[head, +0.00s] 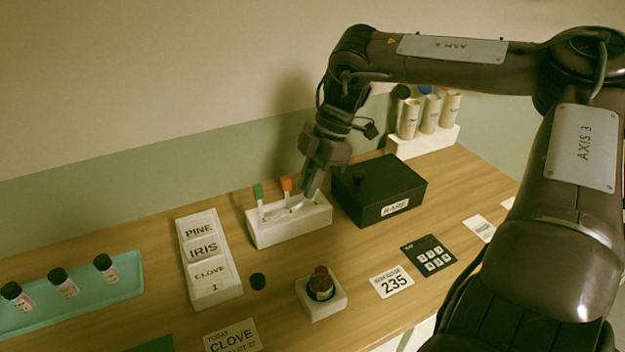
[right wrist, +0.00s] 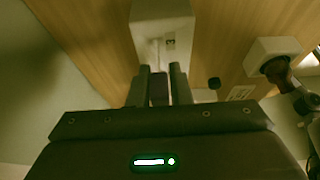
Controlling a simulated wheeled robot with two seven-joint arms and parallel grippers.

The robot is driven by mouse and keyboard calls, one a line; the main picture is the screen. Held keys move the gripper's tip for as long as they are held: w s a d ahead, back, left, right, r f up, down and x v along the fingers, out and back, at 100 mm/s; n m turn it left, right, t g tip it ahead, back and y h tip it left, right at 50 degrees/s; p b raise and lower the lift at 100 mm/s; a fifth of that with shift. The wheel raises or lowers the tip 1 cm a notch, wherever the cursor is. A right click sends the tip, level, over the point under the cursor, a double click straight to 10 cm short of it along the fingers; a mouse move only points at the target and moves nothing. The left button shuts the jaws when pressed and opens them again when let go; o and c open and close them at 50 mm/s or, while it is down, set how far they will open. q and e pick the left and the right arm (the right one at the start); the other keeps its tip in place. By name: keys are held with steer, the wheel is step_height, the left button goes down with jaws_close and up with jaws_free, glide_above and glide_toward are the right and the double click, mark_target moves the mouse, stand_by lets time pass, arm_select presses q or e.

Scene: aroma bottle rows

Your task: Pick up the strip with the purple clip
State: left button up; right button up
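A white holder (head: 290,227) stands mid-table and bears upright pale strips. One has a green clip (head: 258,191), another an orange clip (head: 287,184). No purple clip can be made out in the head view; my right gripper covers the holder's right end. The right gripper (head: 311,190) points down there. In the right wrist view its two fingers (right wrist: 160,75) stand a little apart, with a dark block (right wrist: 158,90) between them. I cannot tell if that is a clip or is gripped. The white body ahead (right wrist: 162,18) bears a "3". My left gripper is not in view.
A black box (head: 378,188) stands close right of the holder. A white rack (head: 425,142) with tubes is behind it. A stepped card block (head: 209,260) is to the left, a bottle in a white base (head: 320,297) in front. A teal tray (head: 75,298) holds bottles.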

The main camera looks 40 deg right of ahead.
jaws_close()
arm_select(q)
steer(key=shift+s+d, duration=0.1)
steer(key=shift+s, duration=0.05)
